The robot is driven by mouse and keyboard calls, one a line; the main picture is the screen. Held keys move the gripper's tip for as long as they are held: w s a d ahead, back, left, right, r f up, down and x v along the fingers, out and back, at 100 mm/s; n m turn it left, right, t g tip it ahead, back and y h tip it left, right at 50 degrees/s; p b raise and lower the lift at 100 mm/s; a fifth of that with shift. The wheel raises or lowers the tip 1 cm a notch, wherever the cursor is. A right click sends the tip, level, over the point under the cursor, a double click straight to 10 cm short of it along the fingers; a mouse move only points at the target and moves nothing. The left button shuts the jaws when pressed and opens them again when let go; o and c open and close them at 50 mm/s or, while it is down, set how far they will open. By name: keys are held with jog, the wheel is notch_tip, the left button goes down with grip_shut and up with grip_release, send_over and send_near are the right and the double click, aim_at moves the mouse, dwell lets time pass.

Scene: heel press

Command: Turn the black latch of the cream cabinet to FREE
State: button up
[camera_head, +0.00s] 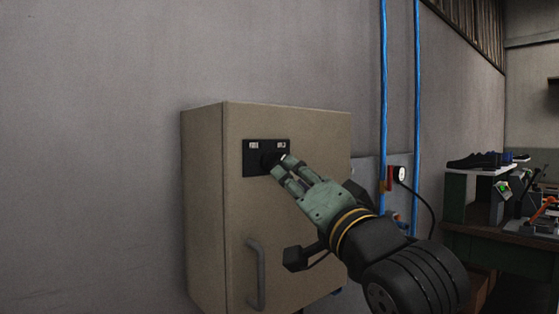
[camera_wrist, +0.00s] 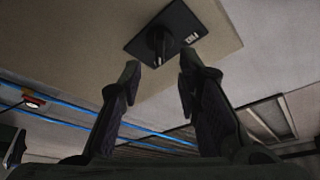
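The cream cabinet (camera_head: 208,215) is fixed against the grey wall, its door shut, with a grey bar handle (camera_head: 256,275) low on the door. A black latch plate (camera_head: 252,162) with two small white labels sits high on the door. The black latch knob (camera_head: 268,160) is on the plate; it also shows in the wrist view (camera_wrist: 160,42). The label words are too small to read. My gripper (camera_head: 282,165) is at the plate's lower right. In the wrist view my gripper (camera_wrist: 160,72) is open, its fingertips apart and just short of the knob, with nothing between them.
Blue vertical pipes (camera_head: 384,110) run up the wall right of the cabinet, near a round gauge (camera_head: 400,173) with a black cable. A green workbench (camera_head: 470,213) with black shoes (camera_head: 475,160) and tools stands at the far right. The wall left of the cabinet is clear.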

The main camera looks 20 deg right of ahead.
aim_at(274, 162)
jog(key=p+x, duration=0.1)
jog(key=x, duration=0.5)
jog(key=shift+w+p, duration=0.3)
jog(key=shift+p, duration=0.05)
grip_shut()
